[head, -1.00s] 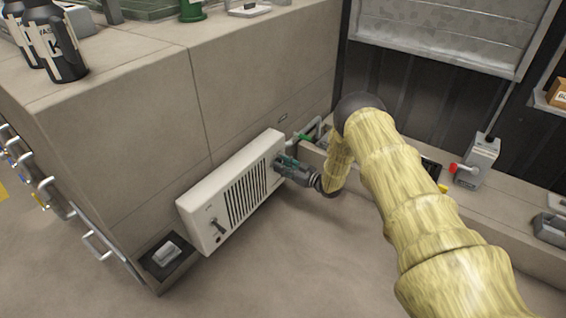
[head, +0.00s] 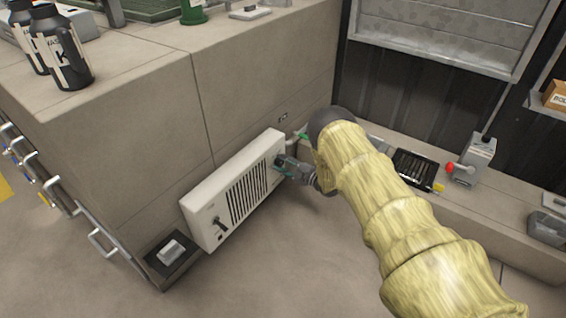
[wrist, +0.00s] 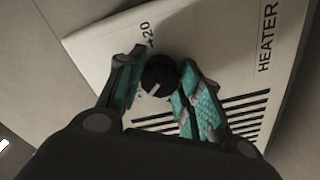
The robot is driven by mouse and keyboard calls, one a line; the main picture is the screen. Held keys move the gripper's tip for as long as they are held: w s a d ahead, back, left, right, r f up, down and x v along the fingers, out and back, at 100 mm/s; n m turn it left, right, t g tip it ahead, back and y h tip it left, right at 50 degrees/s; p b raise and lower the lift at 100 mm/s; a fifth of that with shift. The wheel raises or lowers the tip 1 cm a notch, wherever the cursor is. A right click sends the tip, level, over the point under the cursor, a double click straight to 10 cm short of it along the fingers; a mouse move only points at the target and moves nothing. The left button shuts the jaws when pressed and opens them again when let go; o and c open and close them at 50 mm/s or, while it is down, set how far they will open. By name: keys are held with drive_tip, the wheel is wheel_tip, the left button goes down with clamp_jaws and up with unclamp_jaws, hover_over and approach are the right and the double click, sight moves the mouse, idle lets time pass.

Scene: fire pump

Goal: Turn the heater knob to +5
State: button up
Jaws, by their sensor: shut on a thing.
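The heater (head: 205,205) is a white slatted panel box low against the beige counter's side. In the wrist view the heater (wrist: 105,45) shows the word HEATER and a +20 mark above the dark round knob (wrist: 157,76). A small light mark on the knob points toward the lower left; I cannot read the number there. My gripper (wrist: 162,66) is shut on the knob, one teal-padded finger on each side. In the head view my gripper (head: 281,164) is at the heater's far right end and hides most of the knob.
A black lever switch (head: 219,224) is at the heater's near end. A grey rocker on a black plate (head: 171,251) sits beside it. A ledge on the right holds a black tray (head: 415,170) and a grey box with a red knob (head: 476,160). The floor in front is clear.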

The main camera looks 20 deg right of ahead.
drive_tip(key=n, duration=0.2)
drive_tip(key=n+p, duration=0.1)
drive_tip(key=n, duration=0.2)
drive_tip(key=shift+d+n, duration=0.2)
drive_tip(key=shift+n, duration=0.1)
drive_tip(key=shift+n+p, duration=0.5)
drive_tip(key=shift+n, duration=1.8)
drive_tip(key=o, duration=0.9)
drive_tip(key=shift+o, duration=0.6)
drive_tip(key=shift+a, duration=0.1)
drive_tip(key=v, duration=1.2)
